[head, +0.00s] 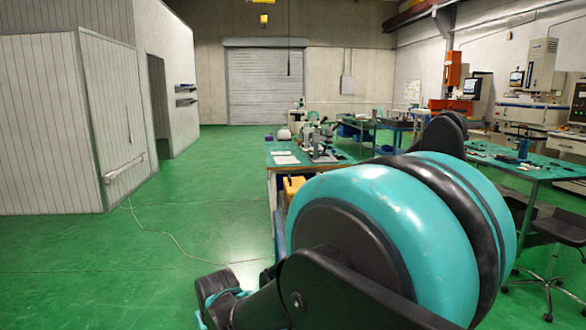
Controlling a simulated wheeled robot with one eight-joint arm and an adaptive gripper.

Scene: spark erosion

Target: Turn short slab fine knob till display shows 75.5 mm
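I cannot make out the short slab, its fine knob or a display reading 75.5 mm in the head view. Small instruments (318,140) stand on the near green-topped bench (283,160), too small to tell apart. My own teal and black arm fills the lower right and hides part of that bench. I cannot pick out my gripper or its fingers.
Green floor (150,250) is open at the left, with a thin cable across it. A white panelled booth (50,120) stands left. A right-hand bench (540,168), stools (555,232) and an orange machine (453,78) stand right. A roller door (267,85) closes the back.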

